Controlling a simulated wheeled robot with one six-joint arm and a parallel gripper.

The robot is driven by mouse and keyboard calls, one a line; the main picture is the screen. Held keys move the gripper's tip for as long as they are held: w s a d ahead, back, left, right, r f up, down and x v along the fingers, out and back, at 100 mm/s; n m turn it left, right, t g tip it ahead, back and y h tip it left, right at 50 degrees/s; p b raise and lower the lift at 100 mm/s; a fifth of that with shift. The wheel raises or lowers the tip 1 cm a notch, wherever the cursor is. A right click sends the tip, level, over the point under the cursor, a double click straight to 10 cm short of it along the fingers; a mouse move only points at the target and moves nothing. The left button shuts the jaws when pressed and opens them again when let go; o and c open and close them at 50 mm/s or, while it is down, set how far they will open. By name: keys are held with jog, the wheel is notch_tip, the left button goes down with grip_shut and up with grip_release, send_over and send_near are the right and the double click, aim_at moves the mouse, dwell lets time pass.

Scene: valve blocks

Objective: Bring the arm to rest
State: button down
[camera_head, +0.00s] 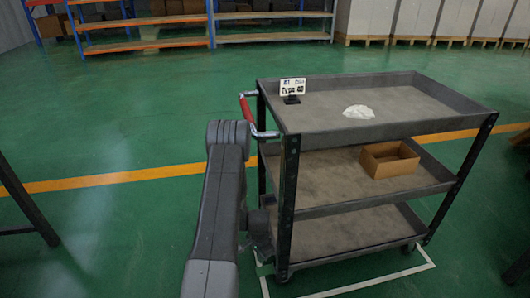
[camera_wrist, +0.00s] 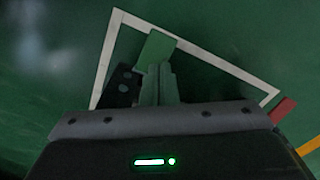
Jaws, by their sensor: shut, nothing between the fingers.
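My grey arm (camera_head: 215,215) rises from the bottom middle of the head view, with its rounded joint just left of the cart. A dark part at its right, low beside the cart's leg, looks like my wrist; the fingers cannot be made out there. In the wrist view my gripper (camera_wrist: 157,75) is shut and empty, its fingers together above the dark housing with a green light. Green floor and white floor lines lie beyond it.
A grey three-shelf cart (camera_head: 370,125) with a red handle (camera_head: 247,110) stands close right of my arm. It bears a sign (camera_head: 292,87), a white crumpled thing (camera_head: 358,112) and an open cardboard box (camera_head: 389,160). Open floor (camera_head: 110,220) lies left.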

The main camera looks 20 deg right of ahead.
aim_at(261, 271)
jog(key=shift+r, duration=0.3)
notch_tip(261, 271, down, 8)
jog(key=b, duration=0.4)
jog(key=shift+r, duration=0.1)
dwell(0.3)
notch_tip(261, 271, up, 11)
jog(key=p, duration=0.8)
dwell(0.8)
jog(key=shift+a+r, duration=0.1)
jog(key=shift+r, duration=0.15)
